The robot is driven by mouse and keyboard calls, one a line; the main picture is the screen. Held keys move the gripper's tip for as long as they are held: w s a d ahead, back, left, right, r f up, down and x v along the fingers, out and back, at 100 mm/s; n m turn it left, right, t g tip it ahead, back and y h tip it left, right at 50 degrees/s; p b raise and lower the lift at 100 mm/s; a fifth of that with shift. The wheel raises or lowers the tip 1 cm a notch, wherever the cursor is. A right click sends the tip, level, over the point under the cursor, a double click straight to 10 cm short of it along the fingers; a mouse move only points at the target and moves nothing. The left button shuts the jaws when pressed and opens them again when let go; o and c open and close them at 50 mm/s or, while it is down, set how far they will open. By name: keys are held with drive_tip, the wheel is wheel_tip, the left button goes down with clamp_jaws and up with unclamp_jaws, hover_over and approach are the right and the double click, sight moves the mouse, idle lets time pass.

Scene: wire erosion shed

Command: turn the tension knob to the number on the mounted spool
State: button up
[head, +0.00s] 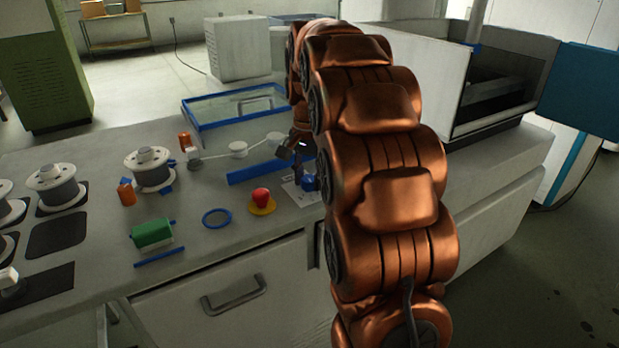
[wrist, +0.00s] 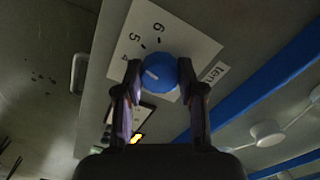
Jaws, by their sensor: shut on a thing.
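The blue tension knob (wrist: 166,73) sits on a white dial plate (wrist: 190,38) with printed numbers, 6 and 5 among them. A short white pointer mark shows on the knob's left half, slanting towards the upper left; I cannot tell exactly which number it meets. My gripper (wrist: 158,74) is shut on the knob, one finger on each side. In the head view, the knob (head: 309,184) is partly hidden by my arm. A white spool with grey winding (head: 151,170) stands apart from the mats, near the wire guides, and seems to be the mounted one. Its number is not readable.
More spools (head: 57,187) stand on dark mats at the left. A red emergency button (head: 261,198), a blue ring (head: 217,217) and a green block (head: 152,234) lie in front. A blue bar (head: 257,171) and white pulleys (head: 238,149) are behind. A blue-rimmed tank (head: 214,121) is at the back.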

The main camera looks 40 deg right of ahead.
sight(309, 178)
drive_tip(key=shift+m, duration=0.6)
drive_tip(key=o, duration=1.1)
drive_tip(key=shift+o, duration=0.2)
drive_tip(key=shift+r, duration=0.15)
drive_tip(key=shift+r, duration=3.65)
